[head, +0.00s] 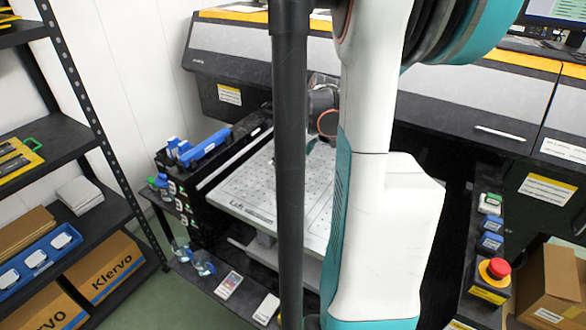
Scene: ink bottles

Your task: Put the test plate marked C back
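I cannot make out a test plate marked C or any letter C. A blue tray (38,262) on the lower left shelf holds several white rounded plates, and any marks on them are too small to read. Two flat cards lie on the dark ledge in front of the printer bed: one with coloured patches (228,285) and a whiter one (266,308). My arm and column cover the middle of the view. A dark wrist part with an orange ring shows beside the column, over the bed; my gripper's fingers do not show, so whether they hold anything is hidden.
The perforated printer bed (258,188) lies under the large dark printer (237,62). Blue-capped bottles (180,147) and a blue bar crowd its left side. An emergency stop (494,269) and buttons line the right ledge. Klervo boxes (104,268) sit low left.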

